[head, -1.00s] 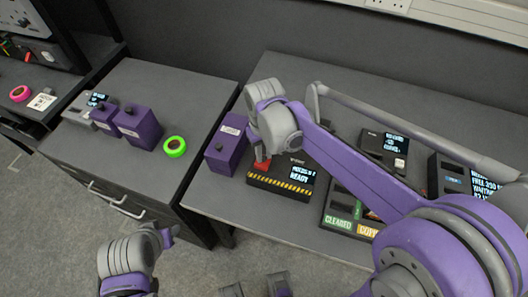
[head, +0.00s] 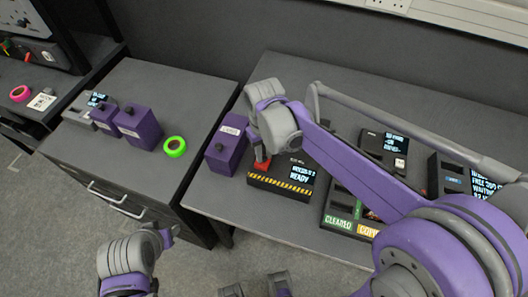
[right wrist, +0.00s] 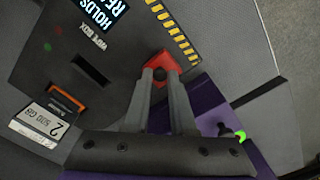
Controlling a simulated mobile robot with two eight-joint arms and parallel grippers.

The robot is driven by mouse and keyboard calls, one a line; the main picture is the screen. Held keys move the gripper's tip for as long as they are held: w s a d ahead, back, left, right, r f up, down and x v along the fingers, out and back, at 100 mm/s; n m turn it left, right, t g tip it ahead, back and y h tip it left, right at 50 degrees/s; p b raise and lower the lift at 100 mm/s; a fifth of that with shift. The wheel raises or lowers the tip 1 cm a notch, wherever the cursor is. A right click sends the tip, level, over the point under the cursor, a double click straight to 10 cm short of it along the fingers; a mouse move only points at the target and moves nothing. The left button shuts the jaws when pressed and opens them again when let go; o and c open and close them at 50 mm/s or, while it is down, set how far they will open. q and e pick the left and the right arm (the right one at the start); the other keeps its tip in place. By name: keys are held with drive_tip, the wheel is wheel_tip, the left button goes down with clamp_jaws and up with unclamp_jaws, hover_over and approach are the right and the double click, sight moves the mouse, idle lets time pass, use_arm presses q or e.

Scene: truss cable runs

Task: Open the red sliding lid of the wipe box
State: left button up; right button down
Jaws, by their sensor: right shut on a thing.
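The wipe box (head: 283,182) is a dark box with a yellow and black striped front edge and a lit "READY" screen, on the right-hand table. Its red lid part (head: 262,163) shows at the box's left side, below my right wrist. In the right wrist view, my right gripper (right wrist: 162,78) is shut on the red lid (right wrist: 165,64), beside the stripes. A dark slot (right wrist: 90,69) shows in the box top. In the head view my right fingers are mostly hidden behind the wrist.
A purple box (head: 226,146) stands just left of the wipe box. A drive labelled "500 GB" (right wrist: 46,121) shows in the right wrist view. Green tape (head: 174,147) lies on the left cabinet. The table front is clear.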

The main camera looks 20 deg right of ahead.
sight(278, 169)
drive_tip(key=s+d, duration=0.1)
drive_tip(key=d, duration=0.1)
drive_tip(key=s+d, duration=0.1)
drive_tip(key=d, duration=0.1)
drive_tip(key=shift+s, duration=0.3)
drive_tip(key=shift+a, duration=0.1)
drive_tip(key=c, duration=0.8)
unclamp_jaws()
drive_tip(key=shift+o, duration=0.2)
drive_tip(key=shift+r, duration=0.1)
wheel_tip(278, 169, up, 11)
drive_tip(key=p, duration=0.1)
drive_tip(key=shift+f, duration=0.2)
